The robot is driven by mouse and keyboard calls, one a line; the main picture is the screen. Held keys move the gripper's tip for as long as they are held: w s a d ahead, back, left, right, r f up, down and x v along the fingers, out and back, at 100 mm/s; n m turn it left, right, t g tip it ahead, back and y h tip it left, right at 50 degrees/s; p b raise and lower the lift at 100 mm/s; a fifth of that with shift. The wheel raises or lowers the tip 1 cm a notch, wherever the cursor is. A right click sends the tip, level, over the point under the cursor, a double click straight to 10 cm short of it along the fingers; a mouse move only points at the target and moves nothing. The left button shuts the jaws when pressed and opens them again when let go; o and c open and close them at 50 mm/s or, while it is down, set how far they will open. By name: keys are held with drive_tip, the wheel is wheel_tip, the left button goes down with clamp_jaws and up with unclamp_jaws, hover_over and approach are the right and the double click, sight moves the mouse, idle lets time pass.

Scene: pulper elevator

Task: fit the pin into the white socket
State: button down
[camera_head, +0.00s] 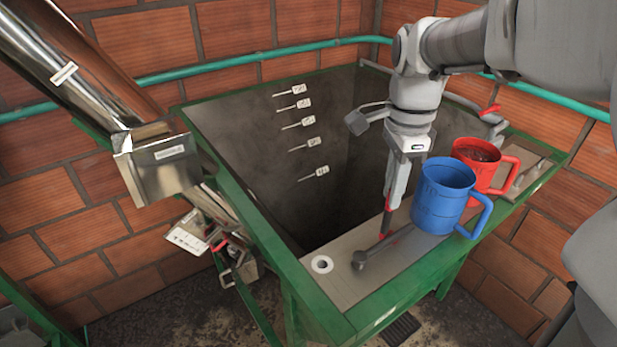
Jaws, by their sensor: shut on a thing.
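The white socket (322,264) is a small white ring with a dark hole, set in the left end of the pale ledge. The pin (370,254) is a dark grey rod with a thicker round end at its left, a short way right of the socket. It looks lying or tilted, its other end reaching up to the right towards the blue mug. The fingers hide part of the pin. I cannot tell whether the pin touches the ledge.
A blue mug (442,196) and a red mug (488,165) stand on the ledge (345,290) right of my gripper. A deep grey tank (300,120) with several level tags opens behind the ledge. A green frame edges it. A metal chute (85,70) stands left.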

drive_tip(key=shift+s+a+f, duration=0.15)
drive_tip(key=shift+a, duration=0.1)
drive_tip(key=s+a+f+p, duration=0.1)
drive_tip(key=a+f, duration=0.9)
drive_tip(key=a, duration=0.1)
drive_tip(key=shift+s+f, duration=0.35)
drive_tip(key=shift+f, duration=0.15)
drive_tip(key=c, duration=0.8)
unclamp_jaws()
